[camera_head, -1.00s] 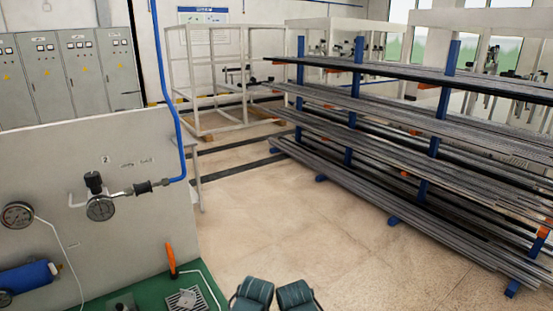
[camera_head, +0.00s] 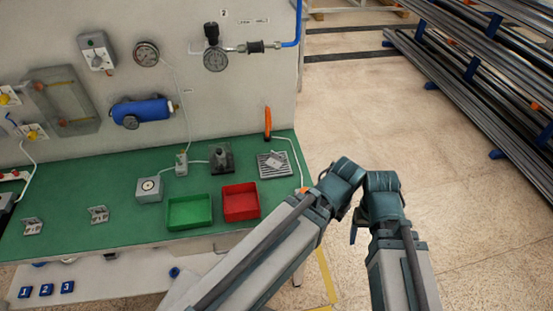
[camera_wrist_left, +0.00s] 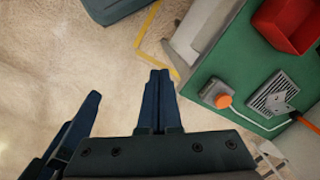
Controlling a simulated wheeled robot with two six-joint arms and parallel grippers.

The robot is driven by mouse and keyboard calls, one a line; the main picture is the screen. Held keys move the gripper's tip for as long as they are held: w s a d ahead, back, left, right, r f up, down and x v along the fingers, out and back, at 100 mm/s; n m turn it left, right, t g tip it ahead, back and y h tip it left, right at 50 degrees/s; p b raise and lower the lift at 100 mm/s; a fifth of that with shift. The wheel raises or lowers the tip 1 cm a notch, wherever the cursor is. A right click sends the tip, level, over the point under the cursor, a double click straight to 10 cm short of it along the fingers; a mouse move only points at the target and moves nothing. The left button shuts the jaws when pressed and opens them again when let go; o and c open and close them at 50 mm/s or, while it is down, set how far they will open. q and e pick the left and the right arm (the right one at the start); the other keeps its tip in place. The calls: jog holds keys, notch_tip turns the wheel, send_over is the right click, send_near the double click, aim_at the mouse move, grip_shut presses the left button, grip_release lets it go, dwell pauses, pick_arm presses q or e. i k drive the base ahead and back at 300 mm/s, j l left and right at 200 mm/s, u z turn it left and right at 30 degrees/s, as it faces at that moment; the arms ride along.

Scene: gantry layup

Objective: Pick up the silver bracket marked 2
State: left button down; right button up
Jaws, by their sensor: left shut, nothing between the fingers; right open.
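Two small silver brackets lie on the green bench (camera_head: 130,180) at the left in the head view: one bracket (camera_head: 98,215) and another (camera_head: 33,226) further left. A third silver piece, seemingly a bracket (camera_head: 275,160), lies on the grey grate at the bench's right end and shows in the left wrist view (camera_wrist_left: 281,104). I cannot read a 2 on any of them. My left gripper (camera_wrist_left: 157,90) is shut and empty, over the floor right of the bench. My right gripper (camera_head: 355,226) is open and empty, beside it. Both are apart from the brackets.
A green bin (camera_head: 189,211) and a red bin (camera_head: 241,202) stand near the bench's front edge. An orange-handled tool (camera_head: 267,122) stands by the grate. Labels 1, 2, 3 (camera_head: 46,290) are below. A panel with gauges (camera_head: 215,59) rises behind. Racks are at the upper right.

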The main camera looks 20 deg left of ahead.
aim_at(275, 160)
jog(key=i+l+u, duration=0.25)
jog(key=l, duration=0.35)
jog(key=l+u, duration=0.2)
jog(key=l, duration=0.35)
jog(key=i+l+u, duration=0.25)
jog(key=l, duration=0.4)
jog(key=k, duration=0.1)
